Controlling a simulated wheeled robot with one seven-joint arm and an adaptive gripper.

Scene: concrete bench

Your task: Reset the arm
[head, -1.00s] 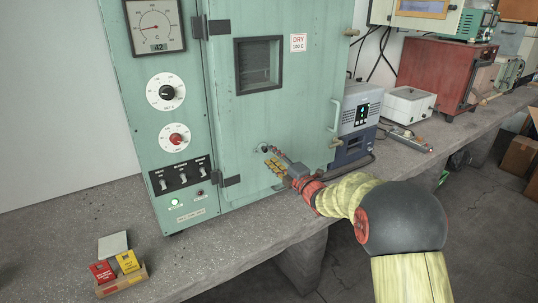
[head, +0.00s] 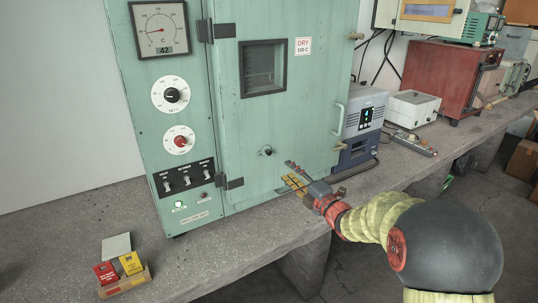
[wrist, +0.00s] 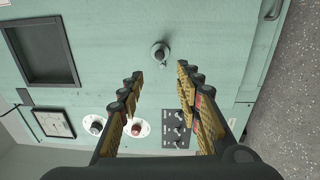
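My gripper (head: 292,173) is in front of the lower part of the green oven's door (head: 290,120), clear of it and holding nothing. In the wrist view my gripper (wrist: 160,80) shows two yellow-and-black fingers spread wide apart. Between and beyond them is a small round knob (wrist: 160,52) on the green door. The same knob (head: 266,151) shows in the head view, left of my fingertips and apart from them. The oven door is shut.
The oven's left panel has a dial gauge (head: 160,29), two round knobs and several switches (head: 186,175). A small box of red and yellow cards (head: 125,283) lies at the bench's front left. A blue-grey device (head: 361,125) and a red cabinet (head: 450,80) stand to the right.

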